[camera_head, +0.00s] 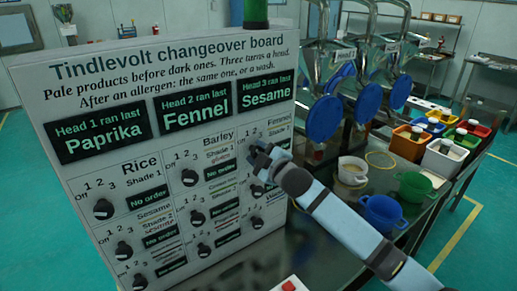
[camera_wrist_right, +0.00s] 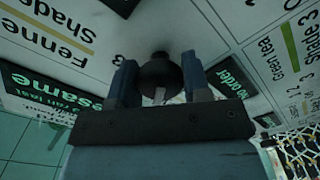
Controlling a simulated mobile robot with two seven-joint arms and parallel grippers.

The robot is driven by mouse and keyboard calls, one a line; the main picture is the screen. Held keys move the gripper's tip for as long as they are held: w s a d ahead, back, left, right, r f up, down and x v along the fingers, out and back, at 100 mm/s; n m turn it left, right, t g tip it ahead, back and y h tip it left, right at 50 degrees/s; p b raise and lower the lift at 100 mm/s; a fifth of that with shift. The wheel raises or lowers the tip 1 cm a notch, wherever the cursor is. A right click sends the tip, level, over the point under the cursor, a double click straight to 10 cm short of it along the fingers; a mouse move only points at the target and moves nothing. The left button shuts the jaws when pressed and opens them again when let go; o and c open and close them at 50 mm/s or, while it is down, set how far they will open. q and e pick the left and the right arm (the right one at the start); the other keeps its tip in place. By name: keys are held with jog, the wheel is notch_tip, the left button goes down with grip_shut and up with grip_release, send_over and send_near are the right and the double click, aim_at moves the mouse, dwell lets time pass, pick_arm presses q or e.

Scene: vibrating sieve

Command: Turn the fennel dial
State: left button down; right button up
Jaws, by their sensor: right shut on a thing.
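The white changeover board (camera_head: 150,75) stands upright at the left in the head view, with rows of black dials. The Fennel label is in its top row at the right. My right gripper (camera_head: 262,158) reaches the board just below that label and covers the fennel dial there. In the right wrist view the black round fennel dial (camera_wrist_right: 160,75) sits between the two fingers of my right gripper (camera_wrist_right: 161,82), with a pale pointer mark on it. The gripper is shut on it. My left gripper is not in view.
The Barley dial (camera_head: 189,177) and Rice dial (camera_head: 103,209) are to the left; another dial (camera_head: 257,192) sits just below my gripper. Sieve machines with blue discs (camera_head: 324,118), bowls (camera_head: 383,212) and coloured bins (camera_head: 445,158) stand on the bench at right.

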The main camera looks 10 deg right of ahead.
jog(key=n+p, duration=0.1)
jog(key=n, duration=0.1)
jog(key=shift+r+n, duration=0.1)
jog(key=shift+n, duration=0.2)
jog(key=shift+n+p, duration=0.55)
jog(key=shift+n, duration=0.75)
jog(key=o, duration=0.9)
